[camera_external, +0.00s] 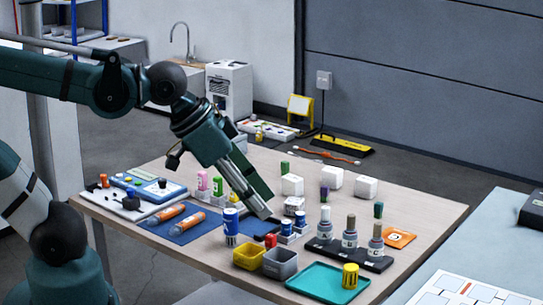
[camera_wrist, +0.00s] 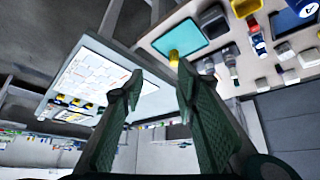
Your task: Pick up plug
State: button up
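My gripper (camera_external: 262,212) slants down over the middle of the table in the external view, above the small bottles and the blue mat. In the wrist view, its two green fingers stand apart with nothing between the tips (camera_wrist: 160,77). I cannot tell which item is the plug.
The table (camera_external: 430,208) holds a yellow bin (camera_external: 249,257), a grey bin (camera_external: 280,264), a teal tray (camera_external: 310,284), a yellow cylinder (camera_external: 350,276), a black rack (camera_external: 347,253) of bottles and orange tubes (camera_external: 187,222). The right rear tabletop is fairly clear.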

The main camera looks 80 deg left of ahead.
jog(key=w+a+r+n+g+p, duration=0.2)
jog(key=w+a+r+n+p, duration=0.15)
jog(key=w+a, duration=0.7)
jog(key=n+g+p, duration=0.5)
jog(key=n+p, duration=0.2)
jog(key=n, duration=0.1)
send_over(324, 187)
jog(key=f, duration=1.8)
jog(key=shift+d+f, duration=0.1)
jog(key=shift+d, duration=0.15)
jog(key=shift+a+f, duration=0.3)
jog(key=shift+f, duration=1.3)
